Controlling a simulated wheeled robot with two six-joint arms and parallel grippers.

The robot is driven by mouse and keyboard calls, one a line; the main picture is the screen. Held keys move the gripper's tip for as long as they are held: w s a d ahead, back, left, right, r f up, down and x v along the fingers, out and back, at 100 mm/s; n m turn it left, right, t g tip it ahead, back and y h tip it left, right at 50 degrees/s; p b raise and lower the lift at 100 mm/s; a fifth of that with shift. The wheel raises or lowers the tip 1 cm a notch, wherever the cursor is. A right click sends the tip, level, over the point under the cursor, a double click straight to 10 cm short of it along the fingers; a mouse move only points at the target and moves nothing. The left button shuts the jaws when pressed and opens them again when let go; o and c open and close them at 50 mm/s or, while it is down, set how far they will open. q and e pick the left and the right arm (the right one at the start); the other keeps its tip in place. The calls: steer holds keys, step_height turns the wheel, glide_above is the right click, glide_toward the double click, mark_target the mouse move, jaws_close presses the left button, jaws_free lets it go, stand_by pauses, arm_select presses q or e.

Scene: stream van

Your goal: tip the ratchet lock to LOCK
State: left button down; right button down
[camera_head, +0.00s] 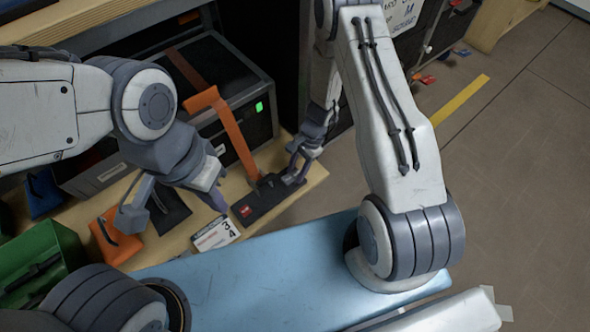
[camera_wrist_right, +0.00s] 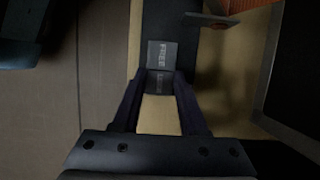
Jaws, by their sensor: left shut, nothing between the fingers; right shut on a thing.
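The ratchet (camera_head: 270,194) is a long dark body on the wooden shelf edge, with a red label near its left end and an orange strap (camera_head: 233,135) rising from it. My right gripper (camera_head: 292,174) is at its right end. In the right wrist view, the fingers of my right gripper (camera_wrist_right: 161,76) are shut on the ratchet lock (camera_wrist_right: 160,54), a dark rocker with a grey face reading FREE. A darker face below it, between the fingers, has lettering too dim to read. My left gripper (camera_head: 219,204) is shut and empty, left of the ratchet and apart from it.
A black case (camera_head: 235,85) with a green light stands behind the ratchet, the strap running over it. A numbered card (camera_head: 215,234), an orange item (camera_head: 112,238) and a green bin (camera_head: 45,260) are to the left. Open floor (camera_head: 520,150) lies right.

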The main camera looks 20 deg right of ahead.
steer(key=shift+d+f+y, duration=0.15)
steer(key=shift+y, duration=0.45)
steer(key=shift+g, duration=0.3)
steer(key=shift+c, duration=2.2)
jaws_free()
steer(key=p+v, duration=0.5)
steer(key=v, duration=0.5)
steer(key=shift+d+p, duration=0.25)
steer(key=shift+p, duration=0.15)
